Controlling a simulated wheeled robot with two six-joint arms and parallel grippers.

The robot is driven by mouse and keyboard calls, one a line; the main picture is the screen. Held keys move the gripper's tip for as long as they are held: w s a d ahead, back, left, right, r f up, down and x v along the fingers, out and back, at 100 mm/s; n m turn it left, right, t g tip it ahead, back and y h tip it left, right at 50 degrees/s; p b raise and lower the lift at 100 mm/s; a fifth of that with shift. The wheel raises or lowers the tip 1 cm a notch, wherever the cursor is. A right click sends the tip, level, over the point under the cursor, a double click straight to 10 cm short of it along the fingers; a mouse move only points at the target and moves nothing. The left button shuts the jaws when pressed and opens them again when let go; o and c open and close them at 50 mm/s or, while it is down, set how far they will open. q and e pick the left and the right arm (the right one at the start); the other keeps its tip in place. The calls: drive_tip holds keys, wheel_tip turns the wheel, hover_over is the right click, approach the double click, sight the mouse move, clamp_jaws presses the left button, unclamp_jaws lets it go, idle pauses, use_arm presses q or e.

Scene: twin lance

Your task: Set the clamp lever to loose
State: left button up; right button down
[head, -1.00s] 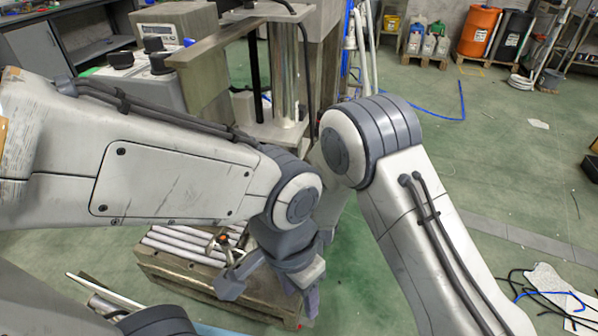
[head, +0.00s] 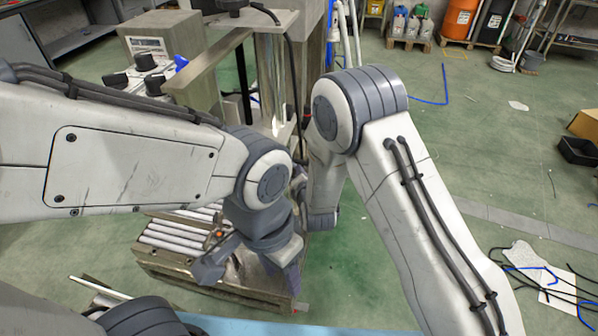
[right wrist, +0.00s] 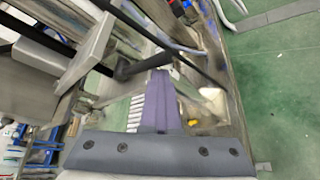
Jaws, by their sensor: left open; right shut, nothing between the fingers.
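My left gripper (head: 248,276) is open in the head view, its fingers spread over the right part of a low metal tray of white rods (head: 180,238). A small orange-tipped part with a dark arm (head: 219,234) shows beside its left finger; I cannot tell whether this is the clamp lever. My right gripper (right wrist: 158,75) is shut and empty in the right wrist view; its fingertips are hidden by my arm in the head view. A black bar-like handle (right wrist: 135,68) lies close to its fingertips; contact and its setting cannot be told.
A metal press frame (head: 270,80) with a column stands behind my arms. Green floor is open at the right, with a black crate (head: 578,151) and loose cables (head: 550,285) farther right.

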drive_tip(key=shift+w+r, duration=0.1)
drive_tip(key=shift+r, duration=0.4)
drive_tip(key=shift+a, duration=0.1)
wheel_tip(320, 180, down, 5)
drive_tip(key=s+b, duration=0.1)
drive_tip(key=b, duration=0.3)
drive_tip(key=s+a+r+p, duration=0.1)
drive_tip(key=s+r+p, duration=0.1)
drive_tip(key=s+r, duration=0.3)
drive_tip(key=shift+s+r, duration=0.3)
drive_tip(key=shift+s, duration=1.5)
drive_tip(key=shift+a, duration=0.1)
